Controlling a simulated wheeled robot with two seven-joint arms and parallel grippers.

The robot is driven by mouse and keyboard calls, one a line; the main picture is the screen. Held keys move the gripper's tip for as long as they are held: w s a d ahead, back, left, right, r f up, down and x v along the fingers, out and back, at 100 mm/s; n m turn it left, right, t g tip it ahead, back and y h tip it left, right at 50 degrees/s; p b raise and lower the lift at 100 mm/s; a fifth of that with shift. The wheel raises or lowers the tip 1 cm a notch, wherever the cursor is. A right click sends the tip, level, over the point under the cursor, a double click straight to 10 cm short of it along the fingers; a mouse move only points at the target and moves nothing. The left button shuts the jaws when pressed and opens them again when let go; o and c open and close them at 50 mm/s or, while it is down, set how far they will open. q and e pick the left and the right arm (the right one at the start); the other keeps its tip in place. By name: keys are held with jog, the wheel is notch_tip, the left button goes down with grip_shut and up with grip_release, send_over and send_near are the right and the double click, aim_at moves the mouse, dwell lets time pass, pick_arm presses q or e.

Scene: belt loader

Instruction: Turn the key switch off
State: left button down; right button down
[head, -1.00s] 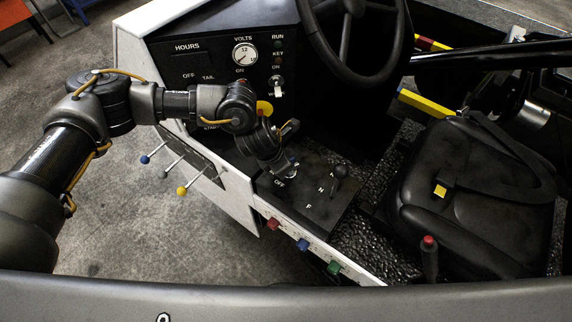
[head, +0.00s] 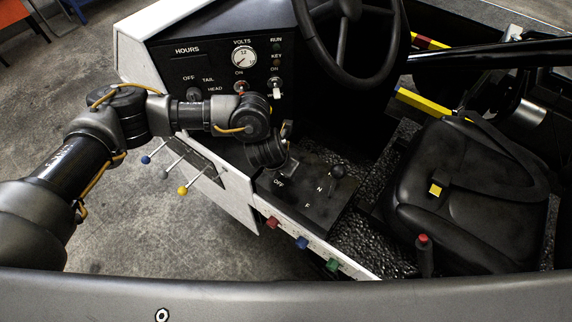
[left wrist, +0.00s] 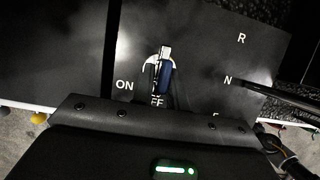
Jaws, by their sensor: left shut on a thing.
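The key switch (left wrist: 149,66) sits on the dark console panel in the left wrist view, with a pale ring and a dark blue key (left wrist: 167,78) in it. ON is printed to its left and OFF just below it, partly covered. My left gripper (left wrist: 161,82) is shut on the key; its fingertips are hard to make out in the dark. In the head view my left gripper (head: 285,168) is down on the console behind the OFF print, and my wrist hides most of the switch. My right gripper is not in view.
A shift lever (head: 338,172) marked N and F stands just right of the switch. The dash panel (head: 215,65) with gauge and toggles rises behind my wrist, with a steering wheel (head: 345,40) above. Coloured-knob levers (head: 183,190) stick out at left; a black seat (head: 460,190) is at right.

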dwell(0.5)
pick_arm(q)
jog(key=c, duration=1.4)
grip_release()
jog(key=b+v, duration=0.1)
jog(key=v, duration=0.9)
jog(key=shift+s+a+r, duration=0.1)
jog(key=shift+s+r, duration=0.05)
jog(key=shift+r, duration=0.2)
